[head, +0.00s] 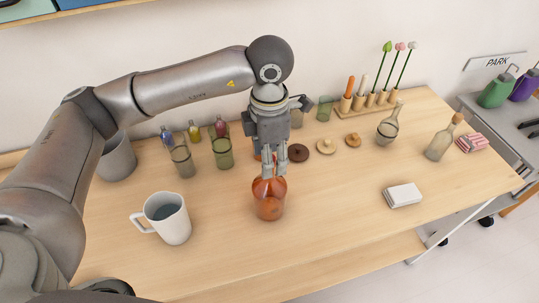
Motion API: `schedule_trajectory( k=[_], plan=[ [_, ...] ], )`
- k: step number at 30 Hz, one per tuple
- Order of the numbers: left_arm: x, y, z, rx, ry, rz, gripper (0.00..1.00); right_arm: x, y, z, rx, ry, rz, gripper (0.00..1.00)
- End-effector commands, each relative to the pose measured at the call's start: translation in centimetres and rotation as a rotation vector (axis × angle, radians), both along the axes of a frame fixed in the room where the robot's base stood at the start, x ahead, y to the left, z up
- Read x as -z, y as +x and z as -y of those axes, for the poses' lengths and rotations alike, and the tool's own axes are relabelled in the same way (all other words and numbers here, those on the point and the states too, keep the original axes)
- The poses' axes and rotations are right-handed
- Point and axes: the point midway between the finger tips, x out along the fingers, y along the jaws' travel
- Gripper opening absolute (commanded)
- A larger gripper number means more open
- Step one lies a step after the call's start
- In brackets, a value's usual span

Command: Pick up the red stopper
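My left gripper (274,168) points down over a glossy orange-red bottle (269,203) at the middle of the table. Its fingertips are at the bottle's top and cover the neck. I cannot make out a separate red stopper there; the fingers hide whatever sits in the bottle's mouth. Whether the fingers are closed on anything is not clear. My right gripper is not in view.
A white mug (170,222) stands left of the bottle, with a green glass (223,155) behind. Round lids, including a dark brown one (298,153), lie right of the gripper. A clear flask (388,130) and a white block (403,195) are farther right. The front table is clear.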

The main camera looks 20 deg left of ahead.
Motion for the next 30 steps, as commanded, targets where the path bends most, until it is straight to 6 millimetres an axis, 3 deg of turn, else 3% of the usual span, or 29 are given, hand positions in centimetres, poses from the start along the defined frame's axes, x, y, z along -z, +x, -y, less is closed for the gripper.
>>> schedule_trajectory(
  k=[7,15,30],
  plan=[
    [0.29,0.02,-0.02,0.0,0.001,0.001,0.49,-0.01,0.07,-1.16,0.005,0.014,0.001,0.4],
    [0.25,0.03,-0.02,0.0,0.001,0.001,0.15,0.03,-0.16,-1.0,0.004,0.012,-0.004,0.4],
    [-0.23,0.07,0.01,0.0,-0.001,0.002,0.14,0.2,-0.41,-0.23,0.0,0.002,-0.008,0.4]
  ],
)
